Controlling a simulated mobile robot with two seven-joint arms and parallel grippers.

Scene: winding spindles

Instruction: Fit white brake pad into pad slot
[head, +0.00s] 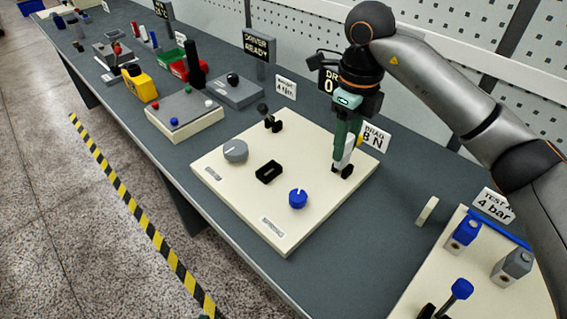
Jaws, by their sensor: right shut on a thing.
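My right gripper (343,170) points down over the back right part of a cream panel (315,215), its dark green fingers closed. A white piece, seemingly the white brake pad (349,149), shows at the fingers; they partly hide it, and its outline is hard to make out. The pad slot, a black block with a narrow opening (268,172), sits near the middle of the panel. It is to the left of my right gripper and apart from it. My left gripper is not in view.
The panel also has a grey dial (235,151), a blue knob (298,198) and a black lever (267,117). Another panel (412,292) with blue-topped parts lies front right.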

